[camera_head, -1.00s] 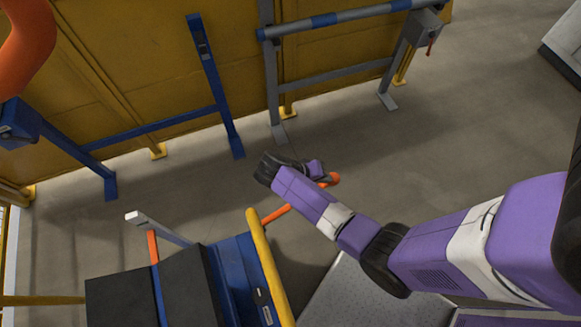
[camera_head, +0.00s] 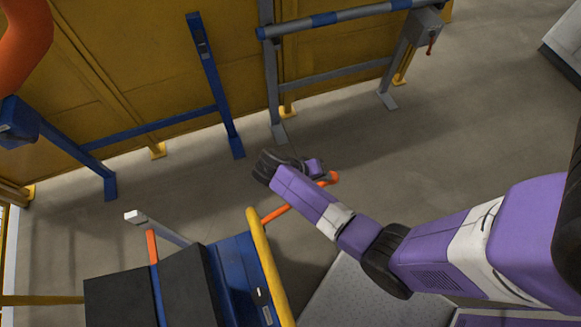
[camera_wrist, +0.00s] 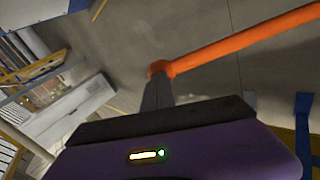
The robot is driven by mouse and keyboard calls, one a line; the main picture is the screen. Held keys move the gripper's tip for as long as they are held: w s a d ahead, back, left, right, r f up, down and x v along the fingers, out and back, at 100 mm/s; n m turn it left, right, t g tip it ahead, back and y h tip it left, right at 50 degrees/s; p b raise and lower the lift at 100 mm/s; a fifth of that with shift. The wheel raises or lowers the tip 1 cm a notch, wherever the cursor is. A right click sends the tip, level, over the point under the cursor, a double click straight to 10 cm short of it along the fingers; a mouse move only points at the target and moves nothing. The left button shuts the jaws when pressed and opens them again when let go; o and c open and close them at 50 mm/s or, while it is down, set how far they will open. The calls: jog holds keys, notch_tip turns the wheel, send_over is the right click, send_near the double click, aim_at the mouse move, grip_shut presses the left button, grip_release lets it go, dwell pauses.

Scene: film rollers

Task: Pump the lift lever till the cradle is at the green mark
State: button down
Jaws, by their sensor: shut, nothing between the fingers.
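The lift lever (camera_head: 292,204) is an orange bar with a thicker end, running from the yellow-railed cart up to beneath my wrist. In the wrist view, the orange lever (camera_wrist: 240,42) slopes from upper right down to its end at the centre. My gripper (camera_wrist: 158,82) is shut, its grey fingertips right at that end; I cannot tell whether they touch. In the head view, my wrist hides the fingers. Dark sloped pads (camera_head: 125,298) on the blue cart look like the cradle, though I cannot be sure. I see no green mark.
A yellow rail (camera_head: 268,262) edges the cart. Blue and grey stands, one holding a roller (camera_head: 345,15), are by the yellow wall. Bare floor (camera_head: 440,120) lies right of them.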

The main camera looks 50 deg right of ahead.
aim_at(333, 180)
jog(key=b+x, duration=0.1)
jog(key=x, duration=0.1)
jog(key=b+x, duration=0.1)
jog(key=x, duration=0.2)
jog(key=shift+a+f, duration=0.2)
jog(key=shift+f, duration=0.15)
jog(key=shift+s+d+f+b, duration=0.25)
jog(key=shift+d+f+b, duration=0.05)
jog(key=shift+f+b, duration=0.1)
notch_tip(333, 180, down, 6)
jog(key=s+d+b, duration=0.1)
jog(key=d+b, duration=0.1)
jog(key=b, duration=0.2)
jog(key=shift+s+d+r, duration=0.15)
jog(key=shift+s+d, duration=0.1)
jog(key=shift+s, duration=0.05)
